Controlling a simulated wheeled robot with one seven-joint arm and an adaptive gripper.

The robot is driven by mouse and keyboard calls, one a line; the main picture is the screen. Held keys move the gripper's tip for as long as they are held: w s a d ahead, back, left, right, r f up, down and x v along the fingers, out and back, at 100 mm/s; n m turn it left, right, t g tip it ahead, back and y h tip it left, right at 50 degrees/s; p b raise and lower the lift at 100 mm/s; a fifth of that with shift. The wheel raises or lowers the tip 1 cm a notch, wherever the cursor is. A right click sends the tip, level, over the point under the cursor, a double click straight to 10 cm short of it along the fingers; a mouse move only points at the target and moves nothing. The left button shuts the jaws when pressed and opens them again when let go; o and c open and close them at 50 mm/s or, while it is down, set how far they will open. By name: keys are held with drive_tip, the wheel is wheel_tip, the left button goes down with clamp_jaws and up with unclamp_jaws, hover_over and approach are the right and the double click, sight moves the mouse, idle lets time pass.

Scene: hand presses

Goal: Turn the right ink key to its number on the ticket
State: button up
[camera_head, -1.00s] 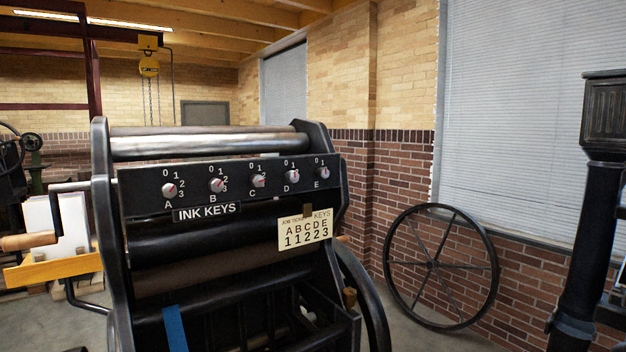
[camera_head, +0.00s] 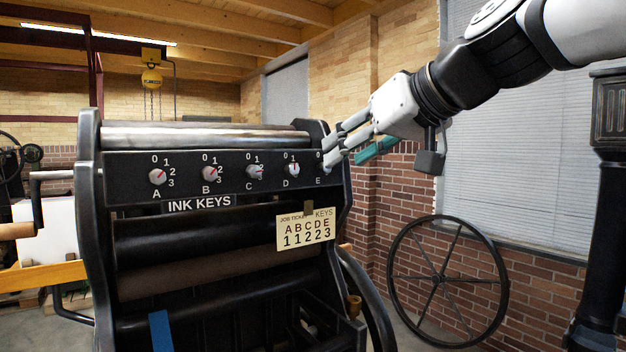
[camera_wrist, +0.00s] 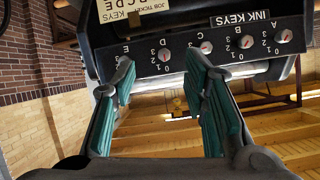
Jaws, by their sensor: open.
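The black ink key panel (camera_head: 181,193) carries a row of white knobs marked A to E, each with a 0 to 3 scale. Key E, at the right end, is covered by my fingers in the head view and by a finger in the wrist view. The cream job ticket (camera_head: 305,230) reads A 1, B 1, C 2, D 2, E 3. My gripper (camera_head: 328,155) is open at the panel's right end; contact with E cannot be told. In the wrist view its fingers (camera_wrist: 160,66) are spread, with key D (camera_wrist: 164,55) visible between them.
Keys A (camera_head: 158,177), B (camera_head: 210,174) and C (camera_head: 254,171) are left of D. The press's right side frame (camera_head: 338,195) stands beside my fingers. A spoked wheel (camera_head: 393,275) leans at the brick wall. A dark column (camera_head: 607,190) stands at right.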

sight(295, 168)
drive_tip(key=shift+t+y, duration=0.3)
drive_tip(key=shift+y, duration=0.1)
drive_tip(key=x, duration=0.5)
drive_tip(key=r+x, duration=0.1)
drive_tip(key=x, duration=0.4)
drive_tip(key=w+r+x, duration=0.1)
drive_tip(key=x, duration=0.4)
drive_tip(key=shift+a+r+p, duration=0.25)
drive_tip(key=shift+p, duration=0.1)
clamp_jaws()
